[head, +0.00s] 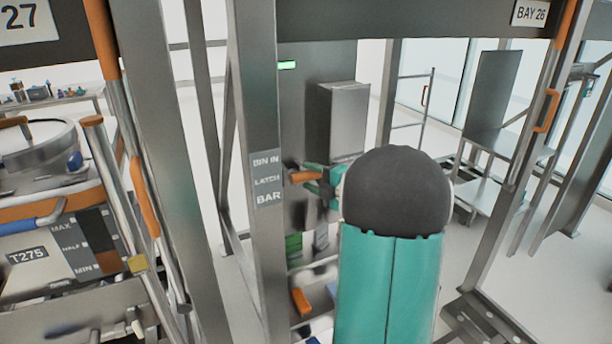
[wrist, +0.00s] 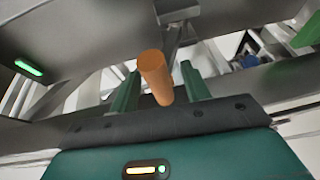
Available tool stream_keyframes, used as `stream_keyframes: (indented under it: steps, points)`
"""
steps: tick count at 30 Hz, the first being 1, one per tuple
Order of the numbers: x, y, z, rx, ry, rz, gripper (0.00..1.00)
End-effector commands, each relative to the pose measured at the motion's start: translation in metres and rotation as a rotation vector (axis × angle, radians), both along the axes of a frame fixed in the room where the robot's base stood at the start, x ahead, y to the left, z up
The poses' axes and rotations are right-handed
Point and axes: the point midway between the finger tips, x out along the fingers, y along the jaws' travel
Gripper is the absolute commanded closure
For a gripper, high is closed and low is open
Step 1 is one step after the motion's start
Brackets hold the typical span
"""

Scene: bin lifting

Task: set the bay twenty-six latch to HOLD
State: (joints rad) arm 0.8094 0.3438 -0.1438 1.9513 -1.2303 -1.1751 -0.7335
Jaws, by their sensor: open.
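The BAY 26 sign (head: 530,13) hangs on the top beam at upper right. A label plate (head: 266,180) on the post reads BIN IN, LATCH, BAR; no HOLD mark is readable. Just right of it is an orange latch handle (head: 303,176). In the wrist view the orange handle (wrist: 155,76) stands between my two green fingers, with a grey bracket behind it. My gripper (wrist: 160,72) is open around the handle, with gaps visible on both sides. In the head view my gripper (head: 312,178) is partly hidden behind my arm.
A green light (head: 287,65) glows on the grey panel behind. Another orange handle (head: 300,302) sits lower down. Steel posts stand close on both sides of my arm. Open floor shows at right.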

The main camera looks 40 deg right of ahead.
Motion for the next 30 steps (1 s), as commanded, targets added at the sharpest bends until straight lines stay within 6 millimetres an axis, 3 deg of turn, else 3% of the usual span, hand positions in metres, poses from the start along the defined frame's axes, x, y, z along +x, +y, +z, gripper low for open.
stream_keyframes:
  steps: [9, 15, 20, 30]
  points:
    - [-0.071, -0.009, 0.006, -0.001, -0.002, -0.005, 0.53]
    - [-0.103, -0.012, 0.008, -0.001, -0.002, -0.002, 0.53]
    - [-0.113, -0.013, 0.008, 0.000, -0.003, -0.001, 0.53]
    - [-0.113, -0.013, 0.008, -0.001, -0.002, -0.001, 0.53]
